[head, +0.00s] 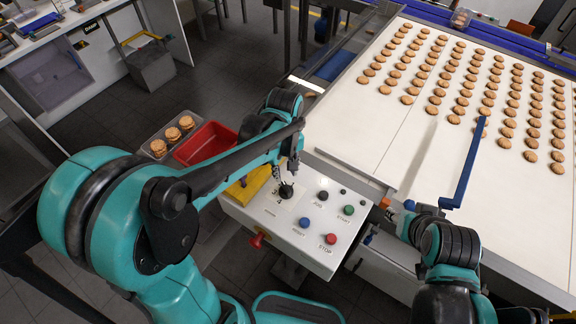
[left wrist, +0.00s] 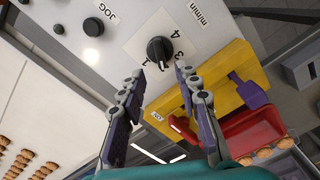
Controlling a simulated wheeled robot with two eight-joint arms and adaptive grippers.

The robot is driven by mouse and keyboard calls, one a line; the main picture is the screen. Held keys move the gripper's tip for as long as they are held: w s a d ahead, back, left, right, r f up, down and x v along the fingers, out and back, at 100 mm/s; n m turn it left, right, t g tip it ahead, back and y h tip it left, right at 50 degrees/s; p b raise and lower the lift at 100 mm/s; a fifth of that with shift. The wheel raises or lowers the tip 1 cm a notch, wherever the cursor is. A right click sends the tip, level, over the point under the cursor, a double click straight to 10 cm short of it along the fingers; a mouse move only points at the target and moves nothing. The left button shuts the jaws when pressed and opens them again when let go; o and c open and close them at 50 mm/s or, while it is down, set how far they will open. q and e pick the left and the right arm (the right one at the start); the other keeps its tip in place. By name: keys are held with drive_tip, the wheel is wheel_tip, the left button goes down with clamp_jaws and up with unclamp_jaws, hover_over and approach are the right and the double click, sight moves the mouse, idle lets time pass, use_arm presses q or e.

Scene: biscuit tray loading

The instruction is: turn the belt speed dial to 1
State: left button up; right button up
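The belt speed dial (head: 286,190) is a black knob on a white label on the control panel. It also shows in the left wrist view (left wrist: 159,48), with a white mark on its edge toward my fingers. Numbers are printed around it; 3 and 4 show on one side, but I cannot read its setting surely. My left gripper (head: 282,176) is over the panel at the dial. In the left wrist view its fingers (left wrist: 162,74) are apart, with nothing between them, their tips just short of the knob.
The panel (head: 262,209) also bears JOG, START, RESET and STOP buttons and a red knob (head: 258,239) at its front. A yellow object (head: 247,186), a red bin (head: 205,143) and a biscuit tray (head: 152,139) lie beside it. The belt (head: 352,128) carries many biscuits.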

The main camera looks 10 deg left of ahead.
sight(286, 187)
use_arm(q)
wheel_tip(286, 187, down, 7)
drive_tip(key=shift+s+f+b, duration=0.1)
drive_tip(key=shift+b, duration=0.9)
drive_tip(key=shift+s+d+f, duration=0.1)
clamp_jaws()
